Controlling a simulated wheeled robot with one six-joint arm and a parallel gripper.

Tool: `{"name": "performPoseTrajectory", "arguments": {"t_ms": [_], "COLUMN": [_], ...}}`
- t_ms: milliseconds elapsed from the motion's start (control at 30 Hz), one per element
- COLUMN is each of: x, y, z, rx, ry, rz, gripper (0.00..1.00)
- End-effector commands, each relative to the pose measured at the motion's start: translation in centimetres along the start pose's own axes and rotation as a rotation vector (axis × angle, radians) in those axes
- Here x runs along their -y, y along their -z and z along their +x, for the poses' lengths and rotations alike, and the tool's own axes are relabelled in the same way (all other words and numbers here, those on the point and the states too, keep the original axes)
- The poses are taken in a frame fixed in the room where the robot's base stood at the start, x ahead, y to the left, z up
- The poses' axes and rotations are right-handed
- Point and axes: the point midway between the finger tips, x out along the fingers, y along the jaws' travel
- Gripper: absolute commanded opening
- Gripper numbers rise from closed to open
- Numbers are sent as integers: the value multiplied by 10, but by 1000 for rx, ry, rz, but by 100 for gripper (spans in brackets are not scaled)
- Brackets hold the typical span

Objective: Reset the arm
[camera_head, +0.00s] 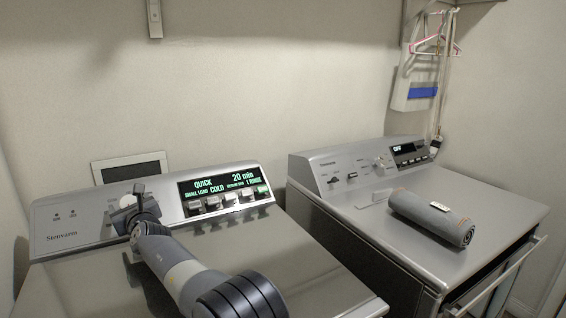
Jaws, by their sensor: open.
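My arm reaches from the lower middle of the head view over the left washer (300,268). My gripper (137,205) is at the left part of the washer's control panel (85,222), in front of a light round knob (127,201). The gripper is open, and its fingers look small and dark. I cannot tell whether they touch the knob. The lit display (222,184) reads QUICK, 20 min, SMALL LOAD, COLD and 1 RINSE. The washer's lid is down, and my arm hides part of it.
A second machine (375,235) stands to the right with its display (408,150) reading OFF. Hangers (436,46) hang at the upper right. The wall is close behind both panels. The space above the machines is clear.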

Motion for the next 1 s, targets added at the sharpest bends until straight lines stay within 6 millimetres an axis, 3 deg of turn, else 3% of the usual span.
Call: {"name": "performPoseTrajectory", "arguments": {"t_ms": [1000], "x": [0], "y": [0], "z": [-1], "rx": [-1], "ry": [143], "rz": [113], "gripper": [70]}}
